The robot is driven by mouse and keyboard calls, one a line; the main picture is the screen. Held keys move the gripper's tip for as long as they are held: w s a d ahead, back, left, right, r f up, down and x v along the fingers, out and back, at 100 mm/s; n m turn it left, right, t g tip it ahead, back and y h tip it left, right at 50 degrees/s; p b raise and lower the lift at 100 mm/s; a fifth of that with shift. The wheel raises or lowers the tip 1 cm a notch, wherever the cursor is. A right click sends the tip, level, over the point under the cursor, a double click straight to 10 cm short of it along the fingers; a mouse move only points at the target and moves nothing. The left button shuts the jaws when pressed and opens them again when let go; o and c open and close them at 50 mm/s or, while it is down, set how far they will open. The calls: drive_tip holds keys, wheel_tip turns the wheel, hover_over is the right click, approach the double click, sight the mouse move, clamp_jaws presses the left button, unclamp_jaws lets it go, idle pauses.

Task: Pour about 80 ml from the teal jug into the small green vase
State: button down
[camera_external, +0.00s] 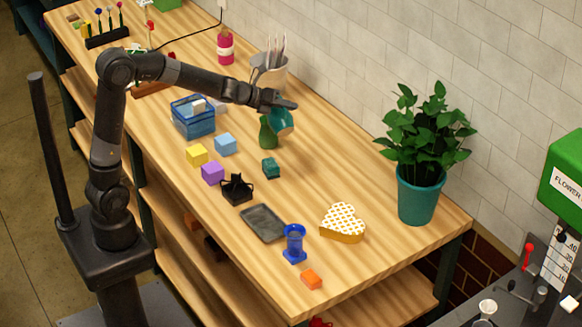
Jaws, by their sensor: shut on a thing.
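The teal jug (281,123) is in my gripper (284,104), in the middle of the wooden table. It is held above the table and looks tilted toward the vase. The small green vase (267,135) stands upright on the table just left of the jug and partly behind it. The jug's near side overlaps the vase's top, so the vase's mouth is hidden. I cannot tell whether the two touch, and no liquid stream is visible. My gripper is shut on the jug; its fingers are small in this view.
Loose blocks, including a light-blue cube (225,145) and a dark green block (270,167), lie nearby. A potted plant (418,195) stands right. Table between jug and plant is clear.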

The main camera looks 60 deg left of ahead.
sight(292, 123)
drive_tip(key=shift+w+a+r+n+h, duration=0.1)
drive_tip(key=shift+a+r+n+h, duration=0.3)
drive_tip(key=shift+a+r+n, duration=0.3)
idle(1.5)
drive_tip(key=shift+a, duration=0.1)
drive_tip(key=shift+h, duration=0.3)
idle(0.3)
drive_tip(key=shift+d+f+m+y, duration=0.35)
drive_tip(key=shift+d+f+y, duration=0.05)
drive_tip(key=shift+d, duration=0.25)
drive_tip(key=shift+d+f+m+y, duration=0.35)
drive_tip(key=shift+d+y, duration=0.05)
drive_tip(key=shift+d, duration=0.2)
drive_tip(key=shift+d+f+m+y, duration=0.3)
drive_tip(key=shift+f+y, duration=0.1)
drive_tip(key=shift+f, duration=0.4)
drive_tip(key=shift+f, duration=0.1)
drive_tip(key=shift+d+f+m+y+p, duration=0.25)
drive_tip(key=shift+f+m+y+p, duration=0.4)
drive_tip(key=shift+f, duration=0.4)
